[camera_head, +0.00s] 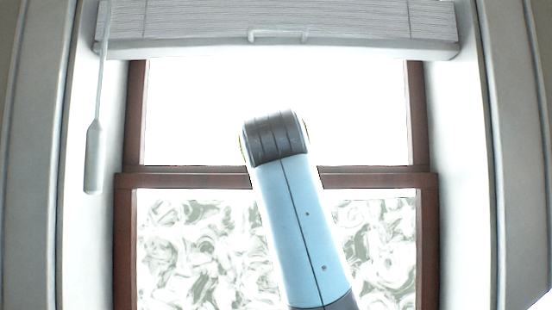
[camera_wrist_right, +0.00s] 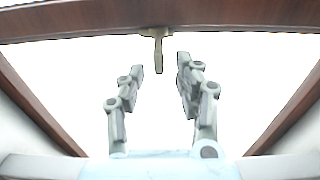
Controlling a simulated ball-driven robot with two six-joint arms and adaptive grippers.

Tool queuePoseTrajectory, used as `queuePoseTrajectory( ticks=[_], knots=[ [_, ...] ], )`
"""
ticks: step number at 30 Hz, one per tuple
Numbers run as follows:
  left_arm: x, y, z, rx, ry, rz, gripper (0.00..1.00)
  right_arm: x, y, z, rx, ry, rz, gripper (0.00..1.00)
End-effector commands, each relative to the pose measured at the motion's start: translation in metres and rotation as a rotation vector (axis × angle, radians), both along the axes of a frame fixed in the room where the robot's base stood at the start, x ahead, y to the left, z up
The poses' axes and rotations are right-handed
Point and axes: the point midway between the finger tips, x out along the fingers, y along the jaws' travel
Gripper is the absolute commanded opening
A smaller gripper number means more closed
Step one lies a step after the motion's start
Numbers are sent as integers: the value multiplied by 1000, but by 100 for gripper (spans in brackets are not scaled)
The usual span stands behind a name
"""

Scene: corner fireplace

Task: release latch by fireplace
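In the right wrist view, a small tan latch (camera_wrist_right: 158,48) hangs from the underside of a dark brown window rail (camera_wrist_right: 230,14). Its narrow tab points down towards my right gripper (camera_wrist_right: 160,70). My right gripper is open, with its grey fingers apart on either side of the tab's lower end. I cannot tell whether either finger touches it. In the head view, my blue and dark grey arm crosses the middle of the window; the latch and the gripper cannot be made out there. My left gripper is in neither view.
The brown-framed window (camera_head: 428,230) has bright upper glass and patterned lower glass. A raised white blind (camera_head: 200,25) with a handle spans its top. A blind wand (camera_head: 95,150) hangs at the left. Pale walls close in on both sides.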

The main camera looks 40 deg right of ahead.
Motion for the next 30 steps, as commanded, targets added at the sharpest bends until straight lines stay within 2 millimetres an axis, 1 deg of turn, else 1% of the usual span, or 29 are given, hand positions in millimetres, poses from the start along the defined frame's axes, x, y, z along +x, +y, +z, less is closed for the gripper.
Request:
queuePoseTrajectory(
  ticks=[1, 3, 9, 14, 27, 29, 30],
  knots=[
    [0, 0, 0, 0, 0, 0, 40, -6, 8, -1, 8, -2, 5, 34],
    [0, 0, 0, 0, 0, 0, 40, -16, 14, -1, 9, -1, 3, 34],
    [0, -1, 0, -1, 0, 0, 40, -29, 26, 0, 2, -1, 1, 34],
    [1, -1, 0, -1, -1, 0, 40, -32, 28, 0, 0, 0, 0, 34],
    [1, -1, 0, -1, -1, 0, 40, -32, 28, 0, 0, 0, 0, 34],
    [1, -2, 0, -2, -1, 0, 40, -32, 28, -3, 0, 6, 2, 34],
    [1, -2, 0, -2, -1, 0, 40, -31, 29, -9, 2, 20, 8, 34]
  ],
)
